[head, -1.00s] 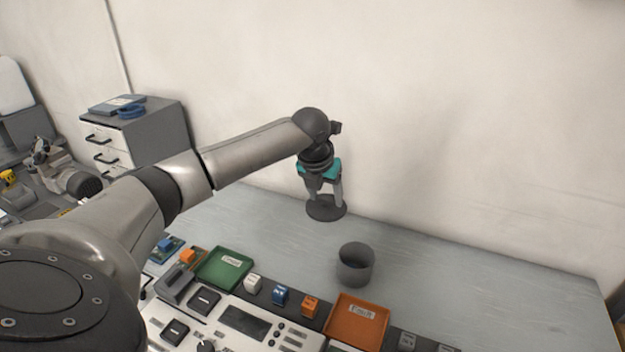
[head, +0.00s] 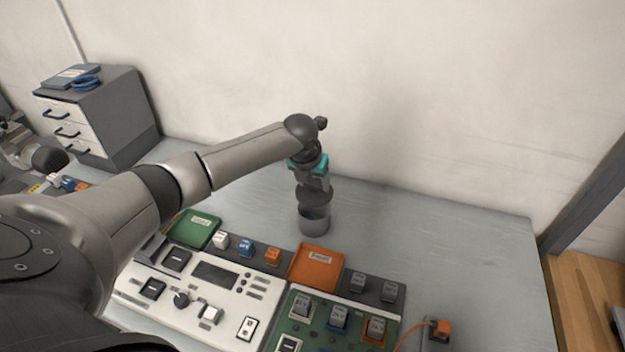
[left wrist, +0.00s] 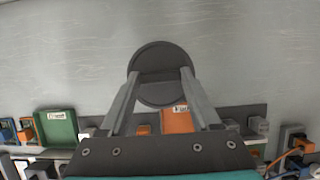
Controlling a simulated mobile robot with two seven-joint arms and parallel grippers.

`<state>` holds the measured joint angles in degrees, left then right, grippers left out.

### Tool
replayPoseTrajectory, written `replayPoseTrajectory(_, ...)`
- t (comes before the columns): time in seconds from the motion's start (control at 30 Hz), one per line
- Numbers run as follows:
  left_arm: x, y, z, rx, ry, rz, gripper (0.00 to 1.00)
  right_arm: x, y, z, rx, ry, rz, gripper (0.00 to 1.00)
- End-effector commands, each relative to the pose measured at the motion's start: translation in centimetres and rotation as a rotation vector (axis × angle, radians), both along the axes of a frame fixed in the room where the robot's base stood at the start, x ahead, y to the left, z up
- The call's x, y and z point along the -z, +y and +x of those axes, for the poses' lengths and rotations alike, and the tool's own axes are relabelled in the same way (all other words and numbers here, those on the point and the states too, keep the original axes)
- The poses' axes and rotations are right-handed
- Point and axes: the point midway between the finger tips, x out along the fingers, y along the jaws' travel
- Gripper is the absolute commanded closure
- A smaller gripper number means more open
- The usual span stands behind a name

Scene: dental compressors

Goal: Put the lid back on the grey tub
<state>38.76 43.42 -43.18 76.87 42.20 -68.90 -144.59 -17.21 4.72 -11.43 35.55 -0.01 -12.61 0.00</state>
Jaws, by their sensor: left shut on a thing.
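The round dark grey lid (head: 314,197) is held by my left gripper (head: 315,184), whose fingers point down. In the left wrist view the lid (left wrist: 160,57) is a dark disc, with the fingertips (left wrist: 161,76) closed on a raised bar across it. The grey tub (head: 314,225) stands upright on the bench, directly below the lid in the head view. The lid hides the back of the tub's rim; I cannot tell whether they touch. In the left wrist view the tub is hidden or not distinguishable beneath the lid. My right gripper is not in view.
An orange tray (head: 317,268) and a green tray (head: 193,229) lie in front of the tub, with small coloured blocks between them. A white control panel (head: 204,291) and a green board (head: 330,325) are nearer. The grey bench (head: 440,240) is clear to the right.

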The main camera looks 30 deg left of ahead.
Motion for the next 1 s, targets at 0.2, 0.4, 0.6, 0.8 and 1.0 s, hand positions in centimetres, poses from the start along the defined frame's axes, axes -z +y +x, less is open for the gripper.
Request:
replayPoseTrajectory(0.2, 2.3, 0.0, 0.0, 0.001, 0.0, 0.001, 0.9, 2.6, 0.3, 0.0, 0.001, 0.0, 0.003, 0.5)
replayPoseTrajectory(0.4, 3.9, 0.0, 0.0, 0.0, 0.001, 0.001, 0.9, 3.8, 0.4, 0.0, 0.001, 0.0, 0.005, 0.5)
replayPoseTrajectory(0.6, 4.9, 0.0, 0.0, 0.0, 0.0, 0.0, 0.9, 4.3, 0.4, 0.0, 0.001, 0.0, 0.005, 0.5)
replayPoseTrajectory(0.8, 5.0, 0.0, 0.0, 0.0, 0.0, 0.0, 0.9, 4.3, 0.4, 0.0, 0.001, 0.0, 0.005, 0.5)
replayPoseTrajectory(1.0, 4.9, 0.0, 0.0, 0.0, 0.0, 0.0, 0.9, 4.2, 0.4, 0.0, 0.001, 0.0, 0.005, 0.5)
